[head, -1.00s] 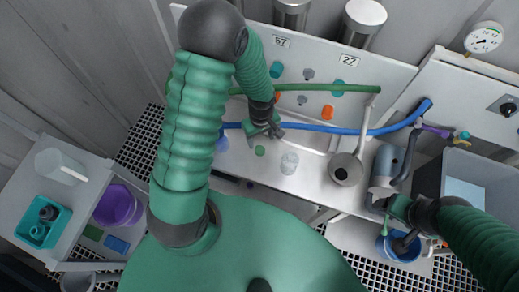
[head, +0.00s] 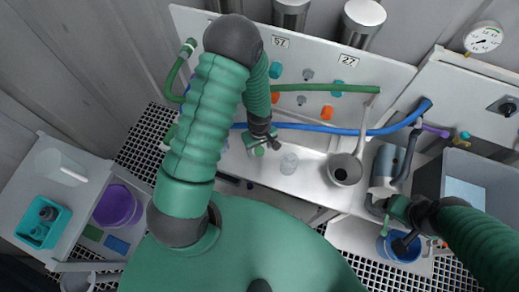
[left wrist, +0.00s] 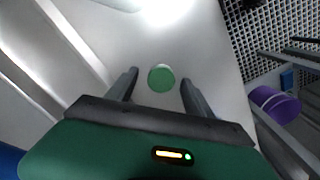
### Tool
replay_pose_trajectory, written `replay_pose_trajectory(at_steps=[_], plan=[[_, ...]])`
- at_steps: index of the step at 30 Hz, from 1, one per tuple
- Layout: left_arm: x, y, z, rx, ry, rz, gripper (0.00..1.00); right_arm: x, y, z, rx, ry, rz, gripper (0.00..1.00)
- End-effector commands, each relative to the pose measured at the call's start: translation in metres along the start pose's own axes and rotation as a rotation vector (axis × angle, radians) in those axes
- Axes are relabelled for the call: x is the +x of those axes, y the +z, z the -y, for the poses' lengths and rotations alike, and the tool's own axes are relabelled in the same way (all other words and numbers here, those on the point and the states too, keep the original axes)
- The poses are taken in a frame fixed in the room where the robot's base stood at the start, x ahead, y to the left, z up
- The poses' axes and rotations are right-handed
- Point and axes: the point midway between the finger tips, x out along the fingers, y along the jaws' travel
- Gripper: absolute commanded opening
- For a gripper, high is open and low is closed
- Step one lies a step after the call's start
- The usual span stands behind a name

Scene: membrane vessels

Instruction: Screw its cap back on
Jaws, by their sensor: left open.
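A round green cap (left wrist: 161,78) lies on the pale bench, between my left gripper's fingers as seen in the left wrist view. It shows partly beneath the gripper in the head view (head: 259,152). My left gripper (head: 270,147) is open and above the cap; I cannot tell how large the gap is.
A grey funnel-like vessel (head: 345,170) and a grey pump-like unit (head: 385,165) stand right of the jar. A blue hose (head: 320,127) and a green hose (head: 325,88) cross behind. A side cart at left holds a teal tray (head: 43,222) and a purple tub (head: 118,206).

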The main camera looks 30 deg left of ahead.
Motion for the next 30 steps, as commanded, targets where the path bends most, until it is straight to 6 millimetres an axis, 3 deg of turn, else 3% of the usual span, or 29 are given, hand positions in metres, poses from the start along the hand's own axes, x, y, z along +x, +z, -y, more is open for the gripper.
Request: replay_pose_trajectory(at_steps=[6,20,30], plan=[[-0.0003,0.0001,0.0002,0.0,0.0,0.0,0.59,0.0,0.0,0.0,0.0,0.0,0.0,0.76],[-0.0004,0.0001,0.0002,0.0,-0.001,0.001,0.0,0.0,0.0,0.0,0.0,0.0,0.0,0.76],[-0.0037,-0.0001,0.0001,0.0,-0.001,0.0,0.0,0.0,0.0,0.0,0.0,0.0,0.0,0.76]])
